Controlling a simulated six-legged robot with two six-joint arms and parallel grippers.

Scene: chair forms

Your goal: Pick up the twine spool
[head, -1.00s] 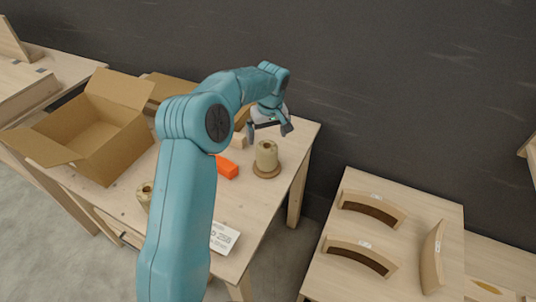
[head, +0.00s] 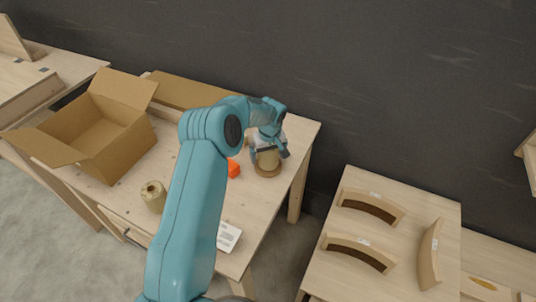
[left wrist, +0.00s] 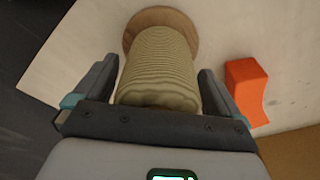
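The twine spool (head: 267,168), tan twine on a round wooden base, stands upright near the table's right edge. My left gripper (head: 270,153) is over it from above and hides part of it. In the left wrist view the twine spool (left wrist: 162,62) lies between the two fingers of my left gripper (left wrist: 158,78). The fingers are spread, one on each side, with narrow gaps to the twine. My right gripper is not in view.
An orange block (head: 234,168) stands close left of the spool, also in the left wrist view (left wrist: 246,88). A second twine-coloured roll (head: 153,196), a white card (head: 229,236) and an open cardboard box (head: 92,128) share the table (head: 120,202). Curved wooden pieces (head: 372,206) lie on another table.

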